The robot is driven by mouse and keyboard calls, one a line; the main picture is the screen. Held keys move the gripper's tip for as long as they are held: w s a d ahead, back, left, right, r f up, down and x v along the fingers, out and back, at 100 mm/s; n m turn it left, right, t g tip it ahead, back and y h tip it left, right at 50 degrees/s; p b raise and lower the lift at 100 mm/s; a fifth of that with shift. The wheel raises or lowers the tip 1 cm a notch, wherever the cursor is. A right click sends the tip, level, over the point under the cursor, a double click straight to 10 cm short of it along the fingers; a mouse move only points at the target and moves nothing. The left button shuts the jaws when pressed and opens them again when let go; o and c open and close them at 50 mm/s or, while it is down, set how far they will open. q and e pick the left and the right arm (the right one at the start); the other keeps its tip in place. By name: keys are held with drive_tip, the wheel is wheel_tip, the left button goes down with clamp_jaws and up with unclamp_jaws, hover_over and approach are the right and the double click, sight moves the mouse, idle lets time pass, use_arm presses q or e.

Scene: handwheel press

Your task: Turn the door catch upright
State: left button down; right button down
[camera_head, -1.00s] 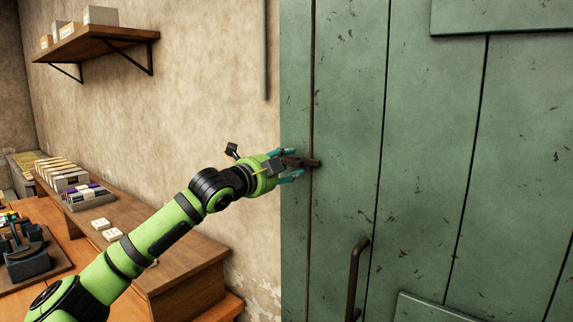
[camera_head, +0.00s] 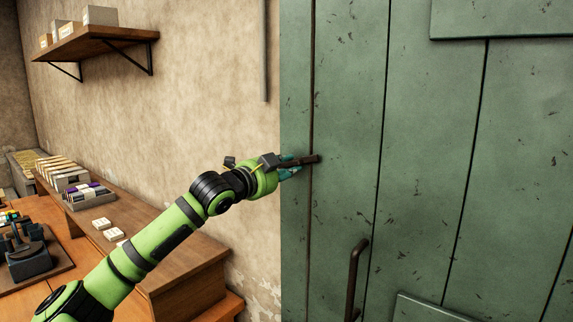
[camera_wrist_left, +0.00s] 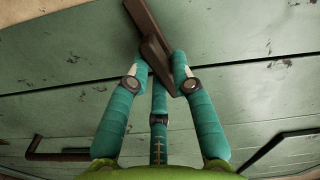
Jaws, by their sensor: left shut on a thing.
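The door catch (camera_head: 305,160) is a dark brown bar across the seam near the left edge of the green door (camera_head: 430,150). In the head view it lies close to level. My left gripper (camera_head: 288,167) is at the catch, its teal fingers around the bar's left part, which they partly hide. In the left wrist view the catch (camera_wrist_left: 150,33) runs slantwise, and the left gripper's fingers (camera_wrist_left: 160,75) are closed on its near end. My right gripper is not in view.
A dark door handle (camera_head: 354,275) stands out from the door below and right of the catch. A wooden bench (camera_head: 190,265) with small boxes is at the lower left. A wall shelf (camera_head: 95,42) hangs above it.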

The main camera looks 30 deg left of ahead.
use_arm(q)
drive_tip(key=n+p, duration=0.1)
drive_tip(key=n, duration=0.6)
drive_tip(key=shift+d+p, duration=0.15)
drive_tip(key=shift+p, duration=0.2)
drive_tip(key=n, duration=0.4)
drive_tip(key=shift+r+p, duration=0.1)
drive_tip(key=shift+p, duration=0.25)
drive_tip(key=shift+n+p, duration=0.3)
drive_tip(key=shift+n, duration=1.6)
drive_tip(key=c, duration=1.1)
unclamp_jaws()
drive_tip(key=shift+r, duration=0.1)
drive_tip(key=shift+s, duration=0.15)
